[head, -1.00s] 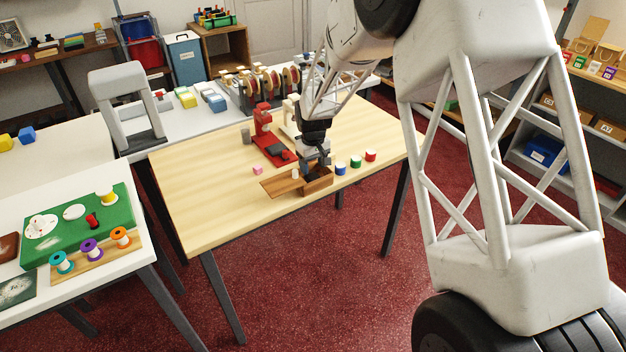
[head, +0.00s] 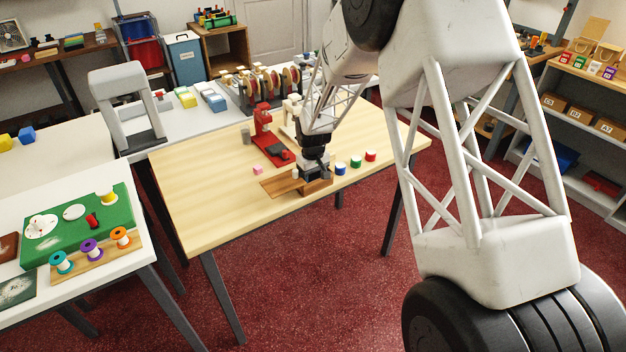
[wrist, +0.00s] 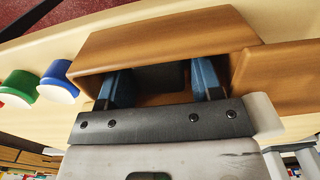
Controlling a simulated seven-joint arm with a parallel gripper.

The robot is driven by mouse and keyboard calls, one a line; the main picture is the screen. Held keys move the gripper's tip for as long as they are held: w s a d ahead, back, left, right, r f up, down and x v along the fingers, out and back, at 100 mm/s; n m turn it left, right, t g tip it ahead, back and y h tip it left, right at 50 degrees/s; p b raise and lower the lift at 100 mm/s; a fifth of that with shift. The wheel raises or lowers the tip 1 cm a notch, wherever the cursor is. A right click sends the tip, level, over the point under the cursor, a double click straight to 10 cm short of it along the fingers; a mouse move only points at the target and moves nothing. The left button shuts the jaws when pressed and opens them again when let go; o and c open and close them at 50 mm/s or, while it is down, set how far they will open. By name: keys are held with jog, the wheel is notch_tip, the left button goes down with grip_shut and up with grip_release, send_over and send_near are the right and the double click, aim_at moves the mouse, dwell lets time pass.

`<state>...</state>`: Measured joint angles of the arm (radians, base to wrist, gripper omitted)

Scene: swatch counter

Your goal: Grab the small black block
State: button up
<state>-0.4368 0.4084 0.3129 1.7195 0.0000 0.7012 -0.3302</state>
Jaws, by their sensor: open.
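The small black block (wrist: 160,76) shows in the wrist view as a dark shape inside a wooden box (wrist: 170,38), partly in shadow. My gripper (wrist: 156,88) is open, its two blue-padded fingers reaching into the box's opening, one on each side of the block. I cannot tell whether either finger touches it. In the head view my gripper (head: 314,171) is down at the wooden box (head: 318,187) near the table's front edge. The block is hidden there.
A flat wooden panel (head: 279,187) adjoins the box on the left. Blue (head: 340,169), green (head: 355,162) and red (head: 370,156) cylinders stand to its right. A pink block (head: 257,170) and a red device (head: 268,137) lie behind left. The table's left part is clear.

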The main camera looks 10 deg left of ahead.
aim_at(313, 176)
jog(key=shift+c, duration=0.4)
jog(key=c, duration=0.6)
jog(key=shift+r, duration=0.1)
jog(key=shift+r, duration=4.95)
